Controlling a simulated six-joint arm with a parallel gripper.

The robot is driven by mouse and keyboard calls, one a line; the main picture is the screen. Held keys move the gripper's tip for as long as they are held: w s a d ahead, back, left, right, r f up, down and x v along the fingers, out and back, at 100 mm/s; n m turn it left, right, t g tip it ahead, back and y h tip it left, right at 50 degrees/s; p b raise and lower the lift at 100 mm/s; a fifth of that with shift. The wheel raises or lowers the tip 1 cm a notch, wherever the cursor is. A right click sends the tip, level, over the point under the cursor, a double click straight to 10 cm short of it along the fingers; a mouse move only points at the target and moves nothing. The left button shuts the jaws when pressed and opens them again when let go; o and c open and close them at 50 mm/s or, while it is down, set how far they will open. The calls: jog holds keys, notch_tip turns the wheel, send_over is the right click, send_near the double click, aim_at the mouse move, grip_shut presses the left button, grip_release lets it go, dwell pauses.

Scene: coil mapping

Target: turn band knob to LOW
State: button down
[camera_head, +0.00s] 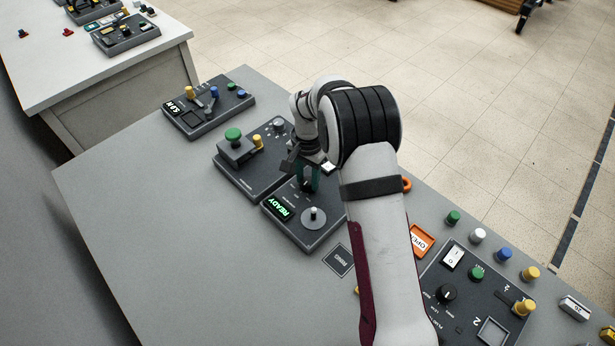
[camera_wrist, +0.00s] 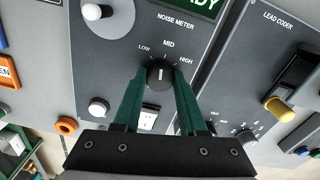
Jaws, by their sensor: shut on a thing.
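The black band knob (camera_wrist: 161,73) sits on the dark grey noise meter box (camera_wrist: 100,55), below the printed labels LOW, MID and HIGH. Its white pointer line stands upright, towards MID. My gripper (camera_wrist: 160,84) has its two green fingers on either side of the knob, shut on it. In the head view, my gripper (camera_head: 307,182) reaches down onto the upper part of the noise meter box (camera_head: 310,236), and the knob is mostly hidden there. The green display (camera_head: 279,206) reads READY.
The noise meter box also bears a light grey knob (camera_head: 313,213). The lead coder box (camera_head: 262,178), with a green knob and a yellow knob, stands close beside it. An orange ring (camera_wrist: 66,125) lies near the noise meter. The table's left part (camera_head: 150,230) is clear.

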aim_at(307, 181)
jog(key=n, duration=0.5)
jog(key=shift+n, duration=0.4)
dwell(0.4)
jog(key=shift+c, duration=2.3)
grip_release()
notch_tip(307, 181, up, 16)
jog(key=shift+f, duration=0.1)
